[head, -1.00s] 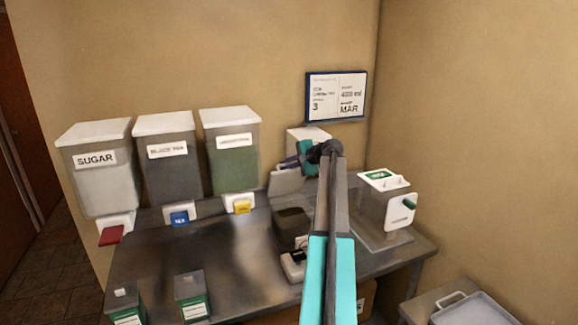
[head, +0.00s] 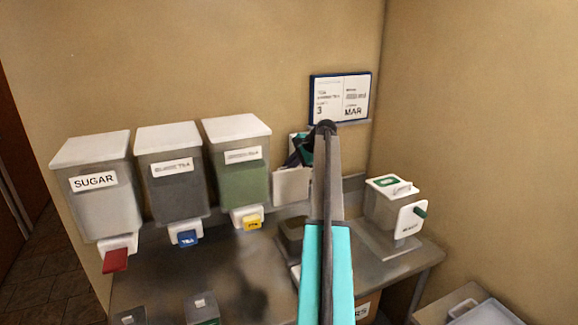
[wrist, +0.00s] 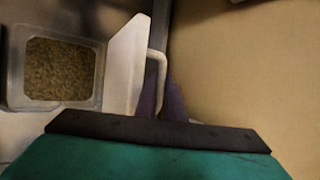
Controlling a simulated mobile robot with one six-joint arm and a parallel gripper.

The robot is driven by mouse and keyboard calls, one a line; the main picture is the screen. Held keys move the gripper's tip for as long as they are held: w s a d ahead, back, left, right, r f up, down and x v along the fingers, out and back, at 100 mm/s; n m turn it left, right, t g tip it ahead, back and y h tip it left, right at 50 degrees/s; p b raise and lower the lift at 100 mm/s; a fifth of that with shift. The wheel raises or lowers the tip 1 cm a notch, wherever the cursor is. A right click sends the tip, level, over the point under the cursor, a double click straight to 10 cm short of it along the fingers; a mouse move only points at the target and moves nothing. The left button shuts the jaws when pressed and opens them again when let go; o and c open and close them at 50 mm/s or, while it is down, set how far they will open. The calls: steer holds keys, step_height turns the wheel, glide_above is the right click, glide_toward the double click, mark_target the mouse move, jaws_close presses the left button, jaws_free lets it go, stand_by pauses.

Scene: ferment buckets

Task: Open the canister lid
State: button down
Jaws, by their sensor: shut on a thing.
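The canister (head: 290,232) stands on the steel counter, partly hidden behind my arm. In the wrist view its square open mouth (wrist: 98,88) shows grainy brown-green contents (wrist: 60,70). Its white lid (head: 291,186) stands up at the back of the canister, close to upright. In the wrist view the lid (wrist: 124,62) is seen nearly edge-on, with a pale bar handle (wrist: 158,68) on its outer side. My gripper (head: 301,152) is at the lid's upper part, shut on the handle. Its dark fingers (wrist: 165,102) are partly shadowed.
Three wall dispensers, sugar (head: 95,190), dark tea (head: 172,170) and green (head: 238,165), hang left of the canister. A white-lidded bin (head: 393,210) stands to the right. Small boxes (head: 203,305) sit at the counter's front left. A calendar (head: 340,97) hangs behind.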

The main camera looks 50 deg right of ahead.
steer(key=shift+w, duration=0.5)
steer(key=c, duration=2.1)
jaws_free()
steer(key=shift+s+a+f, duration=0.1)
steer(key=shift+s+d+r+b, duration=0.2)
steer(key=shift+s+r+b, duration=0.2)
steer(key=shift+r+b, duration=0.1)
steer(key=shift+b+v, duration=2.1)
steer(key=shift+v, duration=4.6)
steer(key=shift+s+a+f, duration=0.15)
steer(key=shift+f, duration=0.05)
